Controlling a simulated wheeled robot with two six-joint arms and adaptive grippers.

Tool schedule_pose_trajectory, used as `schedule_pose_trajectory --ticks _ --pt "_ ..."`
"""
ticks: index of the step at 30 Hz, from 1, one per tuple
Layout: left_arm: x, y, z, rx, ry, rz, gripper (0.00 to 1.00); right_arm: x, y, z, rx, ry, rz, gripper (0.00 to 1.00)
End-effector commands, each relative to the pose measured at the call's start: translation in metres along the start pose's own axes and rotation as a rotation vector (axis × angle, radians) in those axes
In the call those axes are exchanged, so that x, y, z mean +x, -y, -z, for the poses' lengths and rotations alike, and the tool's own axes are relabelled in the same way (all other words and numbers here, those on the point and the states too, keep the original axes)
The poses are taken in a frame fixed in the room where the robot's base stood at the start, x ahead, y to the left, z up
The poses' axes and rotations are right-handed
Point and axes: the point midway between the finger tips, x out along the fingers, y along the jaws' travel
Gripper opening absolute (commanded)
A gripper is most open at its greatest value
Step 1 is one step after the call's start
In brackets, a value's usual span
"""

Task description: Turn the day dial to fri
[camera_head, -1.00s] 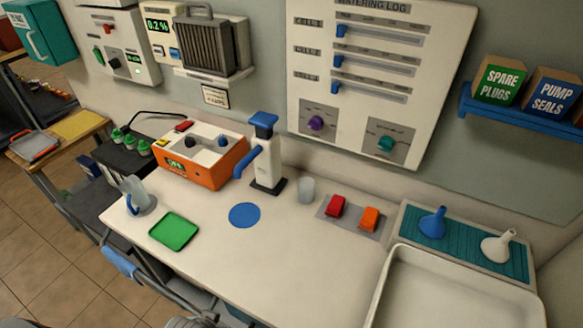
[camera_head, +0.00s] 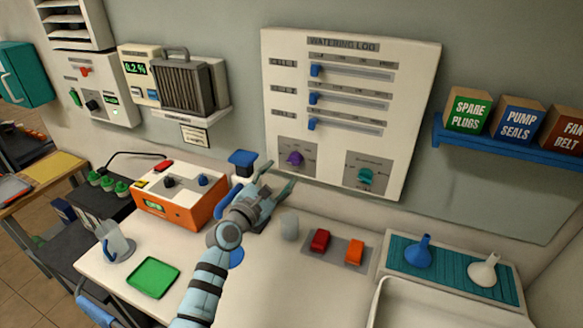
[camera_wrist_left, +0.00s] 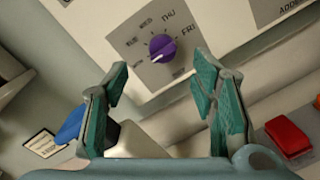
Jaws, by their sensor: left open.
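The day dial is a purple knob (camera_head: 295,158) on a grey plate at the lower left of the white watering log board (camera_head: 425,100). In the left wrist view the knob (camera_wrist_left: 162,47) is ringed by day labels, with THU at the top and FRI at the right. Its pointer seems to face lower left, but the mark is too small to be sure. My left gripper (camera_head: 279,178) is open and empty, just below and in front of the dial. In the wrist view its fingers (camera_wrist_left: 160,66) stand apart on either side below the knob, not touching it. My right gripper is out of view.
A teal knob (camera_head: 365,176) sits right of the dial, and blue sliders (camera_head: 314,98) are above.

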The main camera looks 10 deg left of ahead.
Motion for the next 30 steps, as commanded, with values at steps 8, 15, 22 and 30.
schedule_pose_trajectory --ticks 8,15,22,30 --pt "0.065 0.005 0.008 0.003 0.000 0.001 0.52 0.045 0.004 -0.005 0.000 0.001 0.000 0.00" --pt "0.076 0.003 0.004 0.006 -0.002 0.002 0.52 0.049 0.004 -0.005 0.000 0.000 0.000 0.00" --pt "0.076 0.002 0.003 0.006 -0.002 0.002 0.41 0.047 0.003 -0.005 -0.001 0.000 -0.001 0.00" --pt "0.076 0.002 0.003 0.006 -0.002 0.002 0.04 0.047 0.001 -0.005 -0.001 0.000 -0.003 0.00"
